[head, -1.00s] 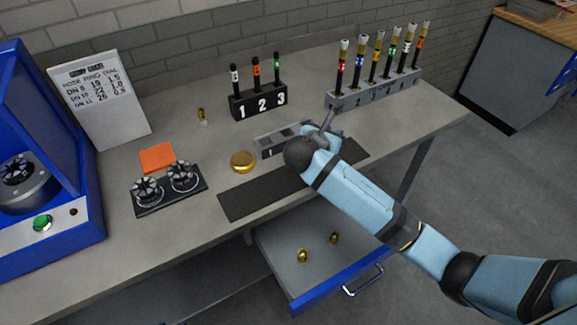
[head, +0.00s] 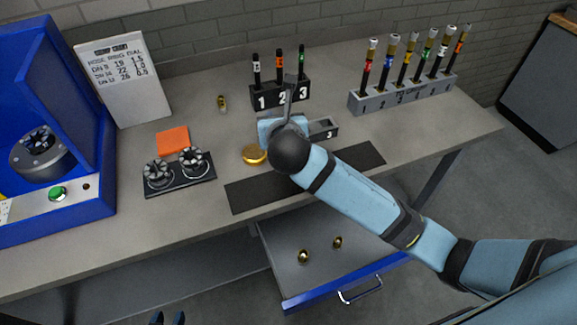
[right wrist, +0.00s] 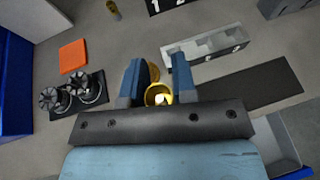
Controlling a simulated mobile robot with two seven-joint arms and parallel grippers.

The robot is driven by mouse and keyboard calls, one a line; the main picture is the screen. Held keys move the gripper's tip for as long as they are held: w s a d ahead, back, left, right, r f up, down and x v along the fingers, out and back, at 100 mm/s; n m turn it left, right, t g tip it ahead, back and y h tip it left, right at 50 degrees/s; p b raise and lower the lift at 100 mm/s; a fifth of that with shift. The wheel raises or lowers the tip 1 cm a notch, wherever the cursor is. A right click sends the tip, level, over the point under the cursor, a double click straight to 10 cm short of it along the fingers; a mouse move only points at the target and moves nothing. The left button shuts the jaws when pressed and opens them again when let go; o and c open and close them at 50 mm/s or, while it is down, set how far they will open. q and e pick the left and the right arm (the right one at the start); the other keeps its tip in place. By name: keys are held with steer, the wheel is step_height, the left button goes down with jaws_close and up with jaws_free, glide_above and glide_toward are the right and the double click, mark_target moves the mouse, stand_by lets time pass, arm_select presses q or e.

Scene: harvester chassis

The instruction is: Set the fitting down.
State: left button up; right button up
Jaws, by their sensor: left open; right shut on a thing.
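My right gripper (right wrist: 158,62) is shut on a brass fitting (right wrist: 158,97), seen nearly end-on between the two blue fingers in the right wrist view.
A dark mat (head: 245,195) lies in front of the tray. A black 1-2-3 rack (head: 262,97) and grey rack (head: 400,95) stand behind. A brass fitting (head: 222,104) stands at back left. The open drawer (head: 322,280) holds two brass pieces. An orange pad (head: 173,140) lies left.

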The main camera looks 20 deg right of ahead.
step_height(320, 180, down, 16)
steer(key=shift+r+b, duration=0.1)
steer(key=shift+b, duration=0.3)
steer(key=o, duration=0.9)
steer(key=shift+f, duration=0.2)
steer(key=shift+o, duration=0.2)
